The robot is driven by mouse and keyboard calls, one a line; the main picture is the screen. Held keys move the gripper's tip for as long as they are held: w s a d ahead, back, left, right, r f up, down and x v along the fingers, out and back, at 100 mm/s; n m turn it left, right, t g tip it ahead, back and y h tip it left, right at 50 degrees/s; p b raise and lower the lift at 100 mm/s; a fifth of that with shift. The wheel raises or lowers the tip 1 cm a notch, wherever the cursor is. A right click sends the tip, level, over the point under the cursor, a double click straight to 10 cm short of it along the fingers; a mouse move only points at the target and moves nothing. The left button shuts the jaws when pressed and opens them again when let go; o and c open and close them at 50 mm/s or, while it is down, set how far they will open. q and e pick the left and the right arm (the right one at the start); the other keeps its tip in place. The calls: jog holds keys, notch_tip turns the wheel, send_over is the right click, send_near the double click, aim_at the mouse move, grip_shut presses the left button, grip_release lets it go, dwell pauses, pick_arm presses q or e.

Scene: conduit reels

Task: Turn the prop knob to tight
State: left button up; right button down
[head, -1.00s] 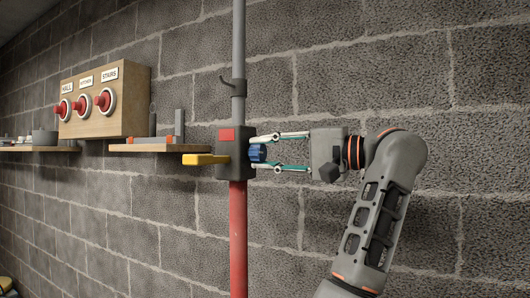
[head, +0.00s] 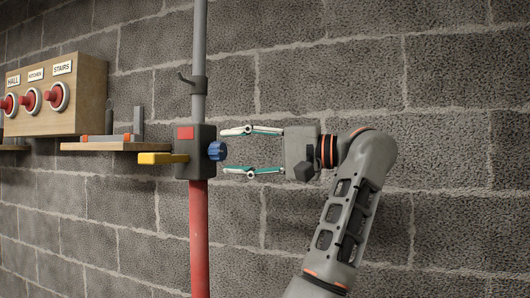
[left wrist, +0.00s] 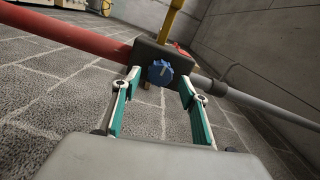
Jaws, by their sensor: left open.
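The blue prop knob (head: 217,151) sits on the right side of a dark housing (head: 195,160) on a vertical pole. In the left wrist view the knob (left wrist: 160,73) faces the camera, between and beyond the fingertips. My left gripper (head: 223,151) is open and empty. Its fingertips are above and below the knob's outer end, with a gap on both sides. The fingers also show in the left wrist view (left wrist: 159,79). I cannot read any tight mark on the knob. My right gripper is not in view.
A yellow lever (head: 162,158) sticks out left of the housing, which bears a red patch (head: 186,133). The pole is red (head: 199,235) below and grey (head: 200,50) above. A wooden box with red buttons (head: 57,95) and a shelf (head: 115,147) are left. The wall right is bare.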

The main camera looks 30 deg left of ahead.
pick_arm(q)
jog(key=w+d, duration=0.1)
jog(key=d, duration=0.8)
jog(key=shift+w, duration=0.35)
jog(key=a+n, duration=0.3)
jog(key=n, duration=0.2)
jog(key=s+a+n+p, duration=0.1)
jog(key=a+n, duration=0.3)
jog(key=n, duration=0.1)
jog(key=s+a+n+p, duration=0.1)
jog(key=a+n, duration=0.3)
jog(key=n, duration=0.1)
jog(key=shift+s, duration=0.15)
jog(key=c, duration=1.1)
